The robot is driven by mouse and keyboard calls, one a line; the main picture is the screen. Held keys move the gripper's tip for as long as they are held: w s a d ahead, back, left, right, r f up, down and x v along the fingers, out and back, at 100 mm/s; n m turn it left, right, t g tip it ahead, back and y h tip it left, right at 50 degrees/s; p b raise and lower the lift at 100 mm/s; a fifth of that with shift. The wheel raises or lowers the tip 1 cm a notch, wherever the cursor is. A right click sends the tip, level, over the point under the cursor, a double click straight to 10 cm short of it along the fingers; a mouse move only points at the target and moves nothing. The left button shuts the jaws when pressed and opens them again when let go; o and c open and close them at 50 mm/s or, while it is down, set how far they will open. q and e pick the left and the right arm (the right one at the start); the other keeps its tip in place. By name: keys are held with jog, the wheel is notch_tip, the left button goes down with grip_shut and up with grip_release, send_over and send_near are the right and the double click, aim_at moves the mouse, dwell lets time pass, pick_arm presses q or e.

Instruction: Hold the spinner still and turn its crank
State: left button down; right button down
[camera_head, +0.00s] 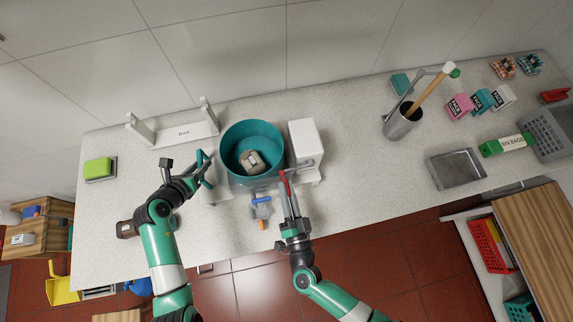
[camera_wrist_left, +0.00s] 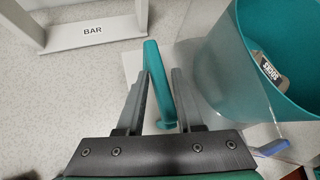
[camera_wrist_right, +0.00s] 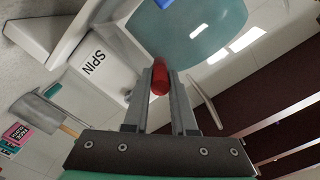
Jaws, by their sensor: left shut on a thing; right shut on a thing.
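The spinner is a teal drum (camera_head: 228,150) beside a white housing (camera_head: 306,138), which is labelled SPIN in the right wrist view (camera_wrist_right: 100,70). A small bundle (camera_head: 252,162) lies in the drum; its band reads SOCKS in the left wrist view (camera_wrist_left: 267,68). My left gripper (camera_head: 204,168) is shut on the teal handle (camera_wrist_left: 157,88) left of the drum, with the bar between its fingers. My right gripper (camera_head: 286,183) is shut on the red crank knob (camera_wrist_right: 160,78) at the spinner's front right. The rest of the crank is mostly hidden.
A white stand marked BAR (camera_head: 184,134) is behind my left arm. A small blue and orange item (camera_head: 262,210) sits between my arms. A green sponge (camera_head: 98,168) lies far left.

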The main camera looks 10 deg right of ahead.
jog(key=shift+r, duration=0.1)
jog(key=c, duration=0.7)
grip_release()
jog(key=shift+w, duration=0.1)
jog(key=shift+c, duration=0.2)
jog(key=s, duration=1.2)
